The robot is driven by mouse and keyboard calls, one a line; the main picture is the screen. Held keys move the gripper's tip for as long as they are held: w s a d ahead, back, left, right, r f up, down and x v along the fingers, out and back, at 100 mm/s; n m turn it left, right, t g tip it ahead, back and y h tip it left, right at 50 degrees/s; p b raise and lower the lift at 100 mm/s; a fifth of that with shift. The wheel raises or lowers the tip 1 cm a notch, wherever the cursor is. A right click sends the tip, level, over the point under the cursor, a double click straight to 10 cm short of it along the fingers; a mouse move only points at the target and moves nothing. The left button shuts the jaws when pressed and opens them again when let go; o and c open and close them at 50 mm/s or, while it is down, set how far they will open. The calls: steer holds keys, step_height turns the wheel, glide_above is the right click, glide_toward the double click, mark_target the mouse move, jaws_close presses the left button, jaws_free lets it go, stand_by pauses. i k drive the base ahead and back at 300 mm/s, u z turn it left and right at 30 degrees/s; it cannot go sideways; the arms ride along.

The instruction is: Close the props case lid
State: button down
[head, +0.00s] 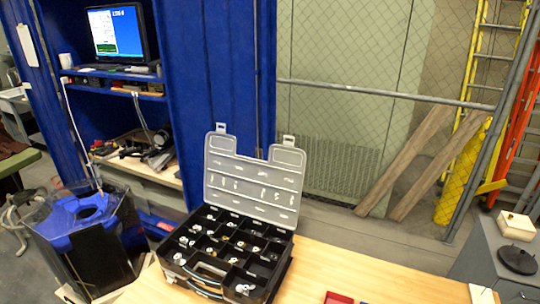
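The props case (222,248) is a black organizer box with many small compartments. It stands on a light wooden table in the lower middle of the head view. Small pale and yellowish parts lie in several compartments. Its translucent grey lid (253,182) is open and stands up at the back, leaning slightly back. Two latches stick up from the lid's top edge. A dark handle shows at the front of the case. My gripper is not in view.
The wooden table (345,275) is mostly bare to the right, with a red item (338,298) at the front edge. A black container with a blue top (88,210) stands left. A blue cabinet with a monitor (117,33) and a mesh fence are behind.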

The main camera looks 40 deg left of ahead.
mark_target(270, 191)
steer(key=z, duration=0.1)
steer(key=k, duration=1.2)
steer(key=u, duration=1.45)
steer(key=i, duration=0.8)
steer(key=u, duration=0.1)
